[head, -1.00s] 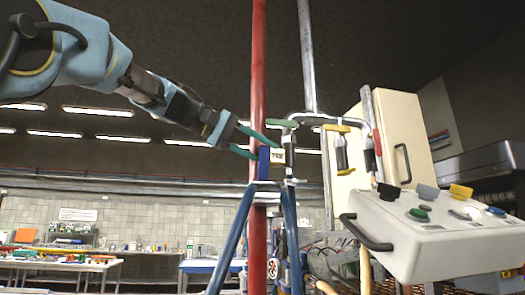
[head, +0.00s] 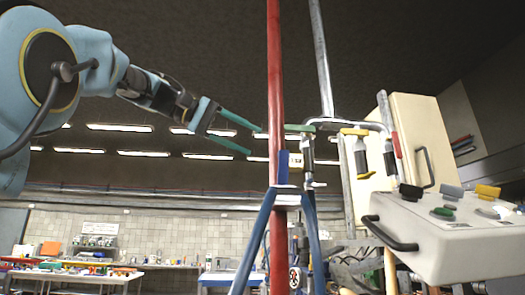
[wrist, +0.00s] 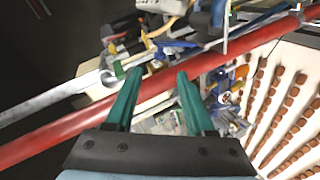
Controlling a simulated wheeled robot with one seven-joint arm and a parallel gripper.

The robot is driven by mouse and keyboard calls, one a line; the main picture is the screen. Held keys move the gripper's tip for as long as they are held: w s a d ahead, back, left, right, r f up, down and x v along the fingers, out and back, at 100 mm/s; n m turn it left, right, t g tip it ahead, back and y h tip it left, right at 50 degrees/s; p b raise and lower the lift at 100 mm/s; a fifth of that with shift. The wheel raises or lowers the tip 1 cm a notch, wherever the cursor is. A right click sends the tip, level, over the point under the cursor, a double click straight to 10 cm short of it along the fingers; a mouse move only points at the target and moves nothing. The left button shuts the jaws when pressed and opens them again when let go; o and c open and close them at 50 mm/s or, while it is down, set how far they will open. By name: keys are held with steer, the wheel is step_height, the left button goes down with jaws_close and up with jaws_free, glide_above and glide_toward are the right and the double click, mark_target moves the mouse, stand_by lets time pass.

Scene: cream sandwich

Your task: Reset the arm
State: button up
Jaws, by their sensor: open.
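My gripper (head: 256,141) is at the end of my arm, which reaches in from the upper left in the head view. Its two green fingers are spread apart and point right, toward a red pole (head: 275,80). Nothing is between them. In the wrist view my gripper (wrist: 158,73) also shows open and empty, with the red pole (wrist: 60,137) running slantwise beyond the fingers. A green-topped handle (head: 299,128) on a metal frame stands just right of the pole, apart from the fingertips.
A blue stand (head: 259,235) holds the pole. A yellow-topped handle (head: 354,132) hangs further right. A pale control box (head: 450,245) with several buttons stands at the right, before a cream cabinet (head: 408,120). Work tables (head: 75,272) are far behind. The space left of the pole looks clear.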

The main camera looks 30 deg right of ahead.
steer(key=shift+w+a+r, duration=0.1)
steer(key=shift+a+r, duration=0.15)
steer(key=shift+a, duration=0.35)
steer(key=w+a+f+n+t+y, duration=0.1)
steer(key=w+f+n+t, duration=0.15)
steer(key=w+f, duration=0.45)
steer(key=w+a+f+n+t+y, duration=0.1)
steer(key=w+a+f+n+t, duration=0.2)
steer(key=f, duration=0.7)
steer(key=w+a+f+n+y, duration=0.1)
steer(key=w+a+f+y, duration=0.15)
steer(key=f, duration=0.55)
steer(key=w+a+f+n+y, duration=0.1)
steer(key=w+a+f+y, duration=0.2)
steer(key=f, duration=0.5)
steer(key=s+a+f+y, duration=0.2)
steer(key=s+a+f, duration=0.2)
steer(key=f, duration=0.5)
steer(key=s+a+f+m+y, duration=0.1)
steer(key=s+a+f, duration=0.4)
steer(key=a+f, duration=0.4)
steer(key=s+a+f+y, duration=0.2)
steer(key=s+a+f, duration=0.2)
steer(key=a+f, duration=0.3)
step_height(320, 180, down, 4)
steer(key=shift+s+r+m+g+y, duration=0.15)
steer(key=shift+s+m+g+y, duration=0.15)
steer(key=shift+m+g+y, duration=0.05)
